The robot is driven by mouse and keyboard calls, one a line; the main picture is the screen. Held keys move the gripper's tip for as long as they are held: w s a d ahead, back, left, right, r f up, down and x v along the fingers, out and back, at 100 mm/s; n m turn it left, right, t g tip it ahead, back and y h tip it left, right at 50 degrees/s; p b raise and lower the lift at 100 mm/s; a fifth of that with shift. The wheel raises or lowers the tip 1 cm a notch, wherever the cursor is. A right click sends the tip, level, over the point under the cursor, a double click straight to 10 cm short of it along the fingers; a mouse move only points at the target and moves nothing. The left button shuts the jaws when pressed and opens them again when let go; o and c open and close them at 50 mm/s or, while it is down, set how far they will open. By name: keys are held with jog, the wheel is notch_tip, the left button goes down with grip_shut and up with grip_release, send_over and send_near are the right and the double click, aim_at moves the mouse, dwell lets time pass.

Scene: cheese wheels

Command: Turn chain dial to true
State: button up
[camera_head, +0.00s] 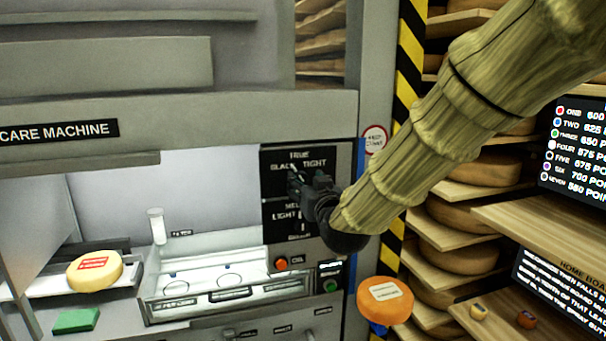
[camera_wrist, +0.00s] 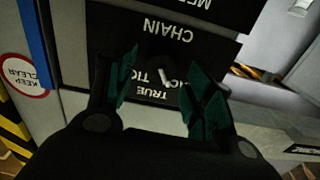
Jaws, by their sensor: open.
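The chain dial (camera_wrist: 164,74) is a dark knob with a short white mark on a black panel. In the wrist view it sits upside down between my gripper's fingers, between the words CHAIN and TRUE. The mark's exact setting is hard to tell. My gripper (camera_wrist: 160,64) is open, with one green-padded finger on each side of the dial; contact cannot be told. In the head view my gripper (camera_head: 297,180) is in front of the black panel (camera_head: 326,161), hiding the dial. The labels TRUE, BLACK and TIGHT show around it.
A second dial panel (camera_head: 275,213) lies below. Red (camera_head: 281,263) and green (camera_head: 330,286) buttons are lower down. A yellow cheese (camera_head: 95,270) and a green block (camera_head: 76,320) are at left. An orange cheese (camera_head: 385,300) is below my arm. Shelves (camera_head: 455,236) stand at right.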

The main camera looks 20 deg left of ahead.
aim_at(303, 180)
jog(key=shift+p+x, duration=0.5)
jog(key=shift+x, duration=1.15)
jog(key=shift+c, duration=0.2)
jog(key=c, duration=1)
